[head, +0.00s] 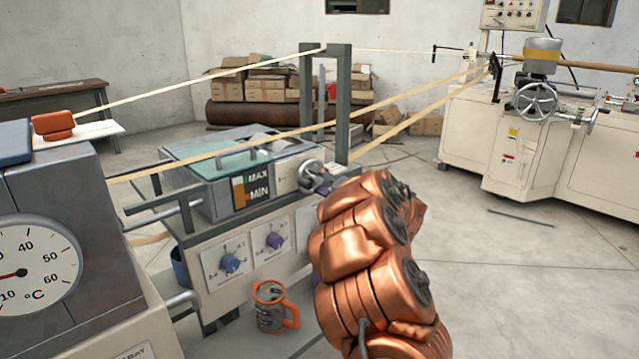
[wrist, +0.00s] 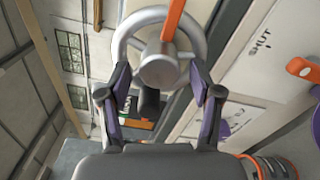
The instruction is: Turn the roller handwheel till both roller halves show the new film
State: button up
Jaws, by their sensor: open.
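The handwheel fills the top middle of the wrist view as a grey ring with a round hub (wrist: 158,68) and an orange strip above the hub. In the head view the grey handwheel (head: 312,172) sits at the right end of the glass-lidded bath (head: 205,158), partly hidden by my copper arm. My gripper (wrist: 158,95) is open, with one purple-padded finger at each side of the wheel's lower part. I cannot tell whether the fingers touch the rim. The roller halves and any film on them cannot be made out under the lid.
Tan strips (head: 300,130) run across above the bath past a grey post frame (head: 340,100). Knobs (head: 230,263) are on the bath's front, with an orange-grey mug (head: 272,306) below. An orange lever (wrist: 300,67) is beside a SHUT label.

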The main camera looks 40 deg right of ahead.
jog(key=c, duration=1.1)
jog(key=shift+c, duration=0.2)
